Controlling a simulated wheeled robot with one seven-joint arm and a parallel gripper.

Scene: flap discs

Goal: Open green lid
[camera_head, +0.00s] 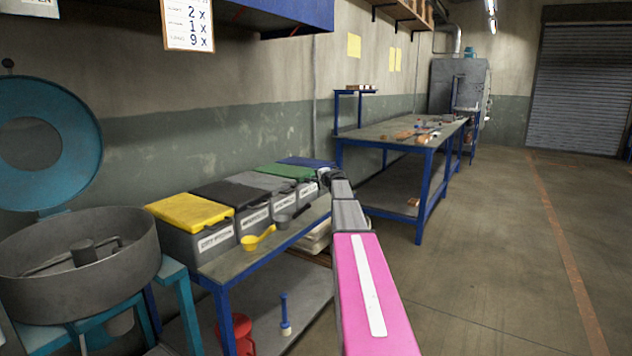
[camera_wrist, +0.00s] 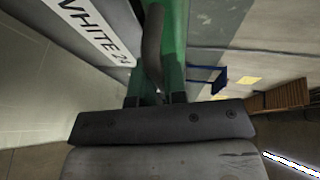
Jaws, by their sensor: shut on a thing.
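The green lid (camera_head: 288,171) lies on a grey bin in the row on the bench, between a grey lid and a blue lid. It looks closed in the head view. My gripper (camera_head: 323,176) is at the front edge of this lid, at the right end of the row. In the wrist view the green lid (camera_wrist: 175,40) runs up from between my fingers (camera_wrist: 156,99). A dark curved handle (camera_wrist: 153,45) on it reaches down to the fingertips, which are shut on it. The exact contact is partly hidden by the gripper body.
The bin beside the fingers bears a "WHITE 2" label (camera_wrist: 95,30). Yellow (camera_head: 190,211), black (camera_head: 225,194) and grey (camera_head: 262,181) lids sit to the left, a blue lid (camera_head: 305,162) beyond. A yellow scoop (camera_head: 258,238) lies in front. The floor at right is clear.

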